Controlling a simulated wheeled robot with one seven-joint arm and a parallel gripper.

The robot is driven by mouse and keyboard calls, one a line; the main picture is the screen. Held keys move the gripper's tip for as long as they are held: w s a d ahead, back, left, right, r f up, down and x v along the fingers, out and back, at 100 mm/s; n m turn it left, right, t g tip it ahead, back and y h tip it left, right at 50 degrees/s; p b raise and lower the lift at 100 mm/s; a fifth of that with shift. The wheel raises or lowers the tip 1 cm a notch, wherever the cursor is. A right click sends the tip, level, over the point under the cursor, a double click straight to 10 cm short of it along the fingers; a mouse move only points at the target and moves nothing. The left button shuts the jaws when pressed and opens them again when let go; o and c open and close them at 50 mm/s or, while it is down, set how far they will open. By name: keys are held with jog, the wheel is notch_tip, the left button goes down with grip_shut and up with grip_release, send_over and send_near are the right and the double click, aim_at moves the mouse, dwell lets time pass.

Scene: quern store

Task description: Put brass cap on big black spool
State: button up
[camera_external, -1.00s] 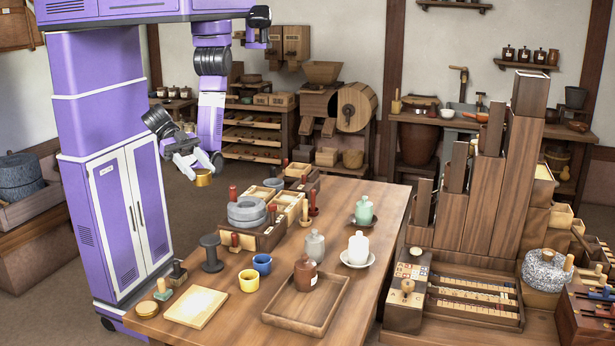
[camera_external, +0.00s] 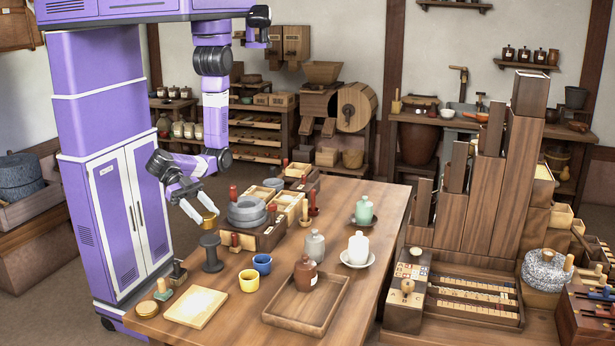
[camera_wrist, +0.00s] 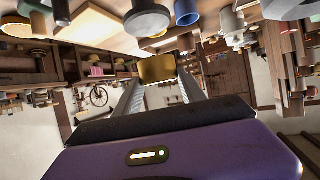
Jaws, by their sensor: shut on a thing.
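The brass cap (camera_external: 209,221) is held between the fingertips of my gripper (camera_external: 200,212), which is shut on it. In the outside view the cap hangs in the air just above the big black spool (camera_external: 211,254) and appears slightly tilted; a small gap shows between them. The spool stands upright on the table near its left edge. In the wrist view the brass cap (camera_wrist: 157,69) sits between the two finger tips. A dark round shape near the top of that view (camera_wrist: 148,18) looks like the spool, apart from the cap.
Right of the spool are a blue cup (camera_external: 262,264), a yellow cup (camera_external: 249,281) and a wooden box (camera_external: 268,238) with grey stone rings (camera_external: 247,210). A pale board (camera_external: 196,307) and small stamps lie in front. A wooden tray (camera_external: 306,317) holds a brown jar (camera_external: 305,273).

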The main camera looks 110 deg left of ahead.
aim_at(207, 238)
jog(key=shift+f, duration=2.35)
jog(key=shift+f, duration=0.1)
jog(key=shift+f, duration=0.15)
jog(key=o, duration=1.4)
jog(key=shift+c, duration=0.2)
jog(key=shift+s+r, duration=0.2)
jog(key=shift+r, duration=0.15)
jog(key=b+v, duration=0.1)
jog(key=v, duration=1)
jog(key=shift+s+a+r, duration=0.2)
jog(key=shift+s, duration=0.05)
